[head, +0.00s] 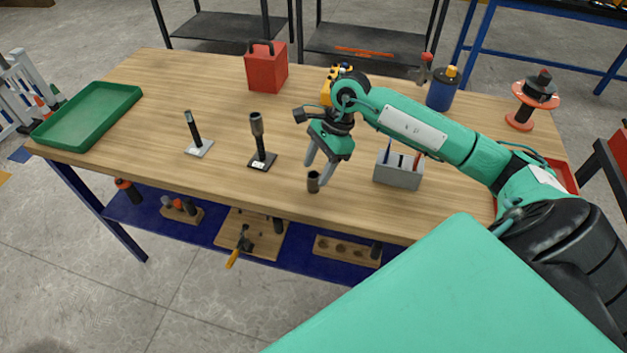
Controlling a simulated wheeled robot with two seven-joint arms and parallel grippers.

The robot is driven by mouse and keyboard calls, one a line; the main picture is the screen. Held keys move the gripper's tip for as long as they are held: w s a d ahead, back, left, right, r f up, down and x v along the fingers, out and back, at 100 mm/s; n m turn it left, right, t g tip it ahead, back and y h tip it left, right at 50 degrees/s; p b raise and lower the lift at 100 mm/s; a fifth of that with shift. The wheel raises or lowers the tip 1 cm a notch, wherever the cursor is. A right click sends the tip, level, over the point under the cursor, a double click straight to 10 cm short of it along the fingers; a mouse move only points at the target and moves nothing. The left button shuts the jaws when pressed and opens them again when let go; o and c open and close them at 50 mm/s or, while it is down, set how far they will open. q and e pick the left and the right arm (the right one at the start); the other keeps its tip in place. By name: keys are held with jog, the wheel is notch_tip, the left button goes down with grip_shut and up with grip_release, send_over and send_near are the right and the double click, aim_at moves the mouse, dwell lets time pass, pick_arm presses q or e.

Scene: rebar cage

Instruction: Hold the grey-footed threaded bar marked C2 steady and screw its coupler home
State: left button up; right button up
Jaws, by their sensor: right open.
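The grey-footed threaded bar (194,130) stands upright on its light grey square foot, left of the table's middle. Its top end is bare and pale; I cannot read a mark on it. A second bar (259,138) stands on a dark foot with a small label, and a grey coupler sits on its top. A loose dark coupler (313,183) stands upright on the wood near the front edge. My right gripper (319,172) is open, pointing down just above and beside this loose coupler; I cannot tell whether it touches. My left gripper is out of view.
A green tray (88,116) lies at the left end. A red box (267,68) stands at the back. A grey tool holder (398,170) sits right of the gripper. A blue bottle (442,90) and an orange spool (533,101) stand back right. Wood around the grey-footed bar is clear.

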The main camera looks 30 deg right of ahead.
aim_at(309, 183)
jog(key=shift+a+f+p, duration=0.2)
jog(key=shift+f+p, duration=0.2)
jog(key=shift+w+a+f+p, duration=0.1)
jog(key=shift+a+f+p, duration=0.1)
jog(key=shift+f+p, duration=0.3)
jog(key=shift+x, duration=1.2)
jog(key=shift+f, duration=0.4)
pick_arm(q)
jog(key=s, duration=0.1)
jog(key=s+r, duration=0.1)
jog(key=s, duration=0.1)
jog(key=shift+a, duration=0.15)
pick_arm(e)
grip_shut()
jog(key=shift+w+r, duration=0.1)
